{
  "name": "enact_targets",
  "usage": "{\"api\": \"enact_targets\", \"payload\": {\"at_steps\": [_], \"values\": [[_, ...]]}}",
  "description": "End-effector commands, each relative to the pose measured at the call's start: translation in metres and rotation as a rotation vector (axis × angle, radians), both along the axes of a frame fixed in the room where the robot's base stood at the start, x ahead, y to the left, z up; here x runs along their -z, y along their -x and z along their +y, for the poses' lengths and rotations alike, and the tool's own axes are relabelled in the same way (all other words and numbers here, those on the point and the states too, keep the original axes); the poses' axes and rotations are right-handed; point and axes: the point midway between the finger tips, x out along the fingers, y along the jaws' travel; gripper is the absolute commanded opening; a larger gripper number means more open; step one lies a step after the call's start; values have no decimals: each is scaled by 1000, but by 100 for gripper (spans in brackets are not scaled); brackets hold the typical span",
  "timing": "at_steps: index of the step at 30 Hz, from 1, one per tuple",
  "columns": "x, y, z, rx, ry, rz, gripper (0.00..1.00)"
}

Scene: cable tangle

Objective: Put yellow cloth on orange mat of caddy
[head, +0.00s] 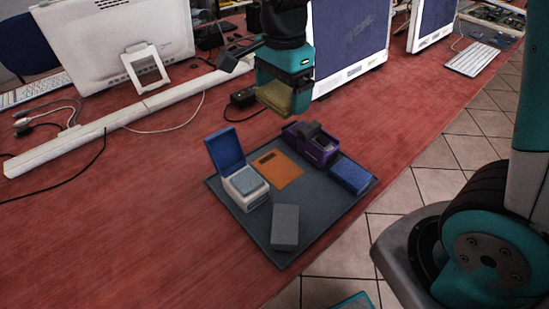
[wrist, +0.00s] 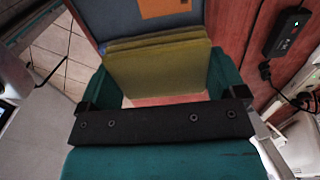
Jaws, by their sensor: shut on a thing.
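My gripper (head: 285,82) is shut on the yellow cloth (head: 274,97) and holds it in the air behind the dark grey caddy (head: 233,204). In the wrist view, the folded yellow cloth (wrist: 158,68) sits between the fingers of my gripper (wrist: 160,85). The orange mat (head: 276,171) lies flat in the caddy, between a white box with a raised blue lid and a purple container. Its bare surface shows, with a small dark marking. The mat also shows in the wrist view (wrist: 163,7), partly cut off at the top edge. The cloth is apart from the mat.
The white box (head: 247,186) with its upright blue lid (head: 226,149), the purple container (head: 308,150) with dark contents, a blue block (head: 352,176) and a grey block (head: 285,227) stand in the caddy. A black power adapter (head: 243,97) and monitors are behind.

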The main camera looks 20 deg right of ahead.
Motion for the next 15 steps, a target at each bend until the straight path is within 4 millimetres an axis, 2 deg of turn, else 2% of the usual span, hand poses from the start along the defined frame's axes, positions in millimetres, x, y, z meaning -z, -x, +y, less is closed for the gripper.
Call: {"api": "enact_targets", "payload": {"at_steps": [9, 15], "values": [[87, 2, 1, -1, 3, 9, 64], [136, 2, 0, 0, 2, 8, 64]]}}
